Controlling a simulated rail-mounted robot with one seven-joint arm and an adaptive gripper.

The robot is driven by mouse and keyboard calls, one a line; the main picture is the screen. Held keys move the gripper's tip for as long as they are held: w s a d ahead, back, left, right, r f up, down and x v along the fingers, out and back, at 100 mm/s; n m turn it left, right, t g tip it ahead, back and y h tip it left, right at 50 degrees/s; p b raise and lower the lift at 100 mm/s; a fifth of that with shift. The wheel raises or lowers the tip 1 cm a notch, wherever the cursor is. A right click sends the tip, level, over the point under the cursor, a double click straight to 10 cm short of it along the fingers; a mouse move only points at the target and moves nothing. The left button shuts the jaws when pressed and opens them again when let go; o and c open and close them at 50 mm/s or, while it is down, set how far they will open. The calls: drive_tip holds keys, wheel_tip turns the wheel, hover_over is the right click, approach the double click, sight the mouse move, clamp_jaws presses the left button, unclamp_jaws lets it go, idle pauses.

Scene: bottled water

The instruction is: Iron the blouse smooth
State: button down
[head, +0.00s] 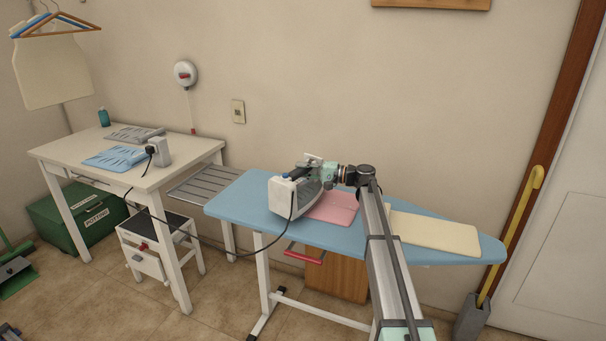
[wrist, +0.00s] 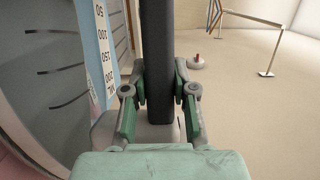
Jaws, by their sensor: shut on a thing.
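The light blue ironing board (head: 240,205) stands in the middle of the head view. A pink cloth (head: 340,207), which may be the blouse, lies on it. My gripper (head: 312,167) is shut on the dark handle of the white and grey iron (head: 283,197), over the board's left part beside the pink cloth. In the wrist view the fingers of my gripper (wrist: 160,85) clasp the handle (wrist: 160,40) from both sides. The iron looks tilted; I cannot tell whether it touches the board. The iron and my arm hide part of the pink cloth.
A cream cloth (head: 435,232) lies on the board's right part. The iron's cord (head: 225,250) droops left to a plug block (head: 160,151) on the white table (head: 70,150). A slatted rack (head: 205,182) adjoins the board's left end. A step stool (head: 150,235) stands below.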

drive_tip(key=shift+r+p, duration=1.05)
drive_tip(key=shift+r, duration=2.75)
